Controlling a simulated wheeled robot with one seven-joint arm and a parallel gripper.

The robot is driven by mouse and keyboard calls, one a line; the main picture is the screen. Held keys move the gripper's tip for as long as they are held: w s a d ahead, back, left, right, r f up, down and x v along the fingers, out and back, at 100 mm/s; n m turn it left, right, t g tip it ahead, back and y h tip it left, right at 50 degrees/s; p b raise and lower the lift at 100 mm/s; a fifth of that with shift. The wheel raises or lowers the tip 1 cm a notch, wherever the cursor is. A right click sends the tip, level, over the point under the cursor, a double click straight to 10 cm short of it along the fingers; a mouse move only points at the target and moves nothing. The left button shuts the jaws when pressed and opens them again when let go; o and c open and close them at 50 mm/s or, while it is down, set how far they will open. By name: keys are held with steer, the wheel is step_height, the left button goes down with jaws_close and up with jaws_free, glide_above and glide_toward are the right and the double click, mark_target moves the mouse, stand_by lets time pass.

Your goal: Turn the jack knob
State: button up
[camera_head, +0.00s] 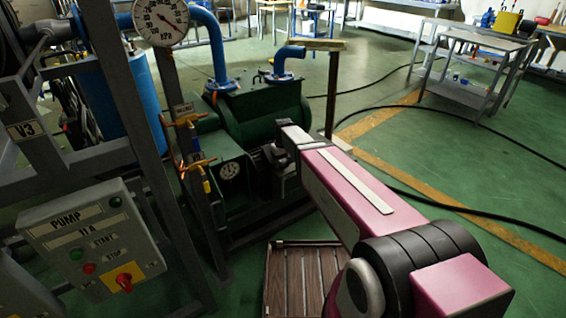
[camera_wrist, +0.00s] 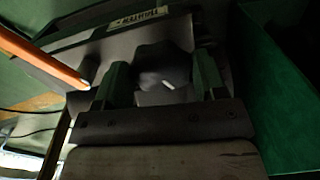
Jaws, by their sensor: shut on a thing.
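In the wrist view, the jack knob (camera_wrist: 165,66) is a dark rounded knob with a short white mark, set on a dark grey panel below a pale label. My gripper (camera_wrist: 161,82) has its two green fingers on either side of the knob and is shut on it. In the head view, my gripper (camera_head: 277,158) reaches the front of the green pump machine (camera_head: 262,112). There the knob is hidden or too small to make out.
An orange bar (camera_wrist: 45,62) runs close to the left of my gripper, and a green wall (camera_wrist: 284,80) stands at its right in the wrist view. A pump switch box (camera_head: 92,243) and a steel frame stand at the left. A wooden slatted platform (camera_head: 305,280) lies below my arm.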

mark_target(283, 163)
steer(key=shift+m, duration=1.5)
steer(key=o, duration=0.9)
step_height(283, 163, up, 11)
steer(key=shift+f, duration=0.1)
